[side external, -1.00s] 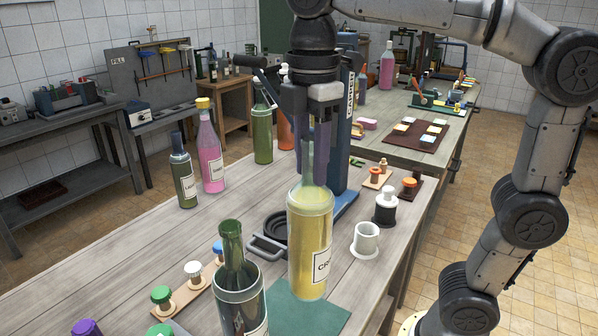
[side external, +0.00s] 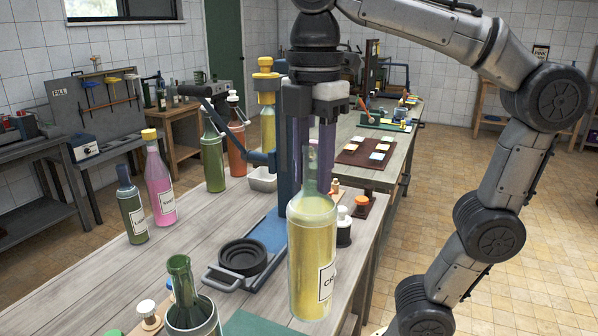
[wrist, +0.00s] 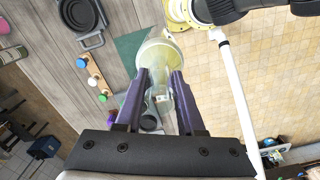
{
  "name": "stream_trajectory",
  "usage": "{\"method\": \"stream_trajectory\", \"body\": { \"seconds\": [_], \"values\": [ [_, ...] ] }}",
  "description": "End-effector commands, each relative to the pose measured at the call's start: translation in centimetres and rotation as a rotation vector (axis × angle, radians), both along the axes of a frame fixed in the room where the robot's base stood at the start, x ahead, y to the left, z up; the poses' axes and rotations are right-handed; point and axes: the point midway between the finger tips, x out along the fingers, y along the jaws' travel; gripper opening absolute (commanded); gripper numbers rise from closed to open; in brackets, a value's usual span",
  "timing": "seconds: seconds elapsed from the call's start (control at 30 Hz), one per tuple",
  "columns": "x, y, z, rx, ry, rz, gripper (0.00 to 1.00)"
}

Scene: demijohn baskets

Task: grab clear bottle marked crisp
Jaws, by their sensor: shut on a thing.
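The clear bottle marked "CR…" (side external: 312,250) holds yellow liquid and hangs upright from my gripper (side external: 312,165). The purple fingers are shut on its narrow neck. Its base appears raised above the worktable, overlapping the table's right edge in the side view; the end of the label is turned out of sight. In the wrist view, the bottle (wrist: 160,50) extends away from my gripper (wrist: 162,78), with its neck between the fingers.
A green mat (side external: 258,326) lies at the front of the table. An open dark green bottle (side external: 182,280) stands front left. A round black holder (side external: 243,257) on a blue-based stand is left of the held bottle. Pink (side external: 160,187) and olive (side external: 131,212) bottles stand further left.

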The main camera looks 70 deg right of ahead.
Motion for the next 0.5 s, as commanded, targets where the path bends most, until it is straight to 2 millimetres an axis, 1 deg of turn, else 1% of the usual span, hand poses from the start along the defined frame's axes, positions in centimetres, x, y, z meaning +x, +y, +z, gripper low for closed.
{"method": "stream_trajectory", "body": {
  "seconds": [0.03,0.2,0.5],
  "values": [
    [-0.3,-0.1,0.3,0.002,-0.008,0.000,0.00],
    [-0.9,-0.2,0.6,0.002,-0.008,0.000,0.00],
    [-1.5,-0.4,0.9,0.002,-0.008,0.000,0.00]
  ]
}}
